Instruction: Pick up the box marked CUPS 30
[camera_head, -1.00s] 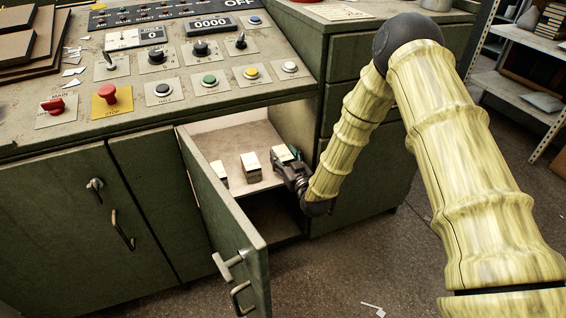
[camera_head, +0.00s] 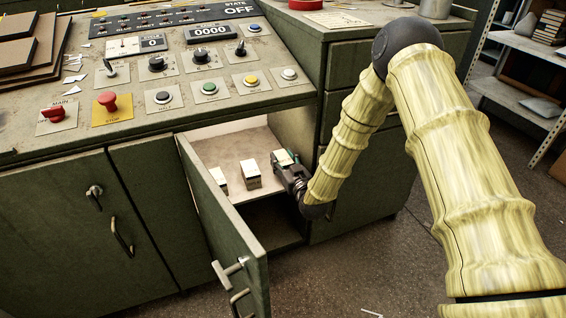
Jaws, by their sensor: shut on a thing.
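My gripper (camera_head: 287,168) reaches into the open cabinet compartment and is shut on a small box (camera_head: 282,157) at the right end of the shelf. Its fingers partly cover that box. A second small box (camera_head: 250,174) with a pale top stands on the shelf to the left of my gripper, apart from it. A third pale box (camera_head: 219,178) stands farther left, partly hidden by the open door. The markings on the boxes are too small to read, so I cannot tell which one says CUPS 30.
The cabinet door (camera_head: 226,220) stands open to the left of the boxes. The shelf (camera_head: 232,150) has bare room behind them. The console (camera_head: 150,80) with buttons and switches overhangs the compartment. A drawer unit (camera_head: 365,175) stands close on the right, beside my arm.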

